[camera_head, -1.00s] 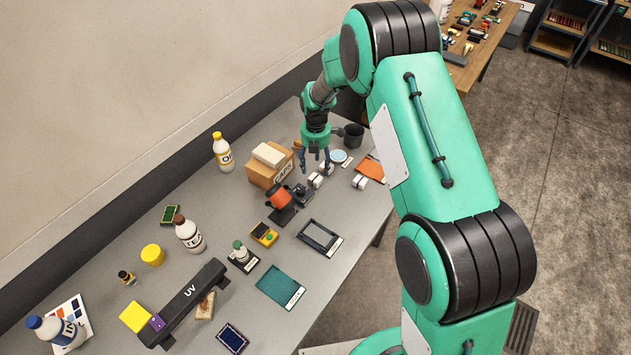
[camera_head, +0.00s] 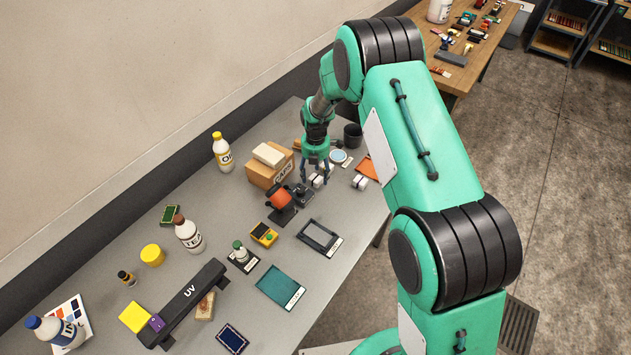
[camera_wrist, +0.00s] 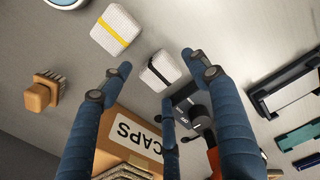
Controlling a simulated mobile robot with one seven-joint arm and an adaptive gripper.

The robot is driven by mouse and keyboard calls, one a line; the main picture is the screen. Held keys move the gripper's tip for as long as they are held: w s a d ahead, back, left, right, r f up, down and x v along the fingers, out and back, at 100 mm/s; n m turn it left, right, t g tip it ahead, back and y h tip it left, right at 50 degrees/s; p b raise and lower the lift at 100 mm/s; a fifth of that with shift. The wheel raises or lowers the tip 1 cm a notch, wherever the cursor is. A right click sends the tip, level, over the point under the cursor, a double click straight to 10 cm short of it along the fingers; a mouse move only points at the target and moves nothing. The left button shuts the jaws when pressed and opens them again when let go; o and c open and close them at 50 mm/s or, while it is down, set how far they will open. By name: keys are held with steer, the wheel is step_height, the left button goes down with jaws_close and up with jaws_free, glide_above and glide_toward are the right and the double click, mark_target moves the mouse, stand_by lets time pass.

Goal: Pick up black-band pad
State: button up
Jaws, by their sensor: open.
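The black-band pad (camera_wrist: 158,72) is a small white block with a dark stripe, lying on the grey table between my fingers in the wrist view. In the head view the pad (camera_head: 317,181) shows small and partly hidden between the fingertips; its stripe is too small to make out. My gripper (camera_head: 315,181) is open and empty above it, pointing down. In the wrist view my blue fingers (camera_wrist: 157,76) spread around the pad with visible gaps. A similar pad with a yellow band (camera_wrist: 115,30) lies just beside it.
The CAPS box (camera_wrist: 128,134) stands close to the pad. A dark device (camera_head: 303,195) sits on its other side. A wooden brush (camera_wrist: 41,96), a round blue dish (camera_head: 338,156) and another white pad (camera_head: 360,181) are nearby. A dark cup (camera_head: 352,136) stands behind.

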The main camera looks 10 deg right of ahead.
mark_target(316, 178)
steer(key=shift+f, duration=1.3)
steer(key=c, duration=1)
steer(key=o, duration=1)
steer(key=shift+r, duration=0.1)
step_height(316, 178, up, 14)
steer(key=shift+f, duration=0.2)
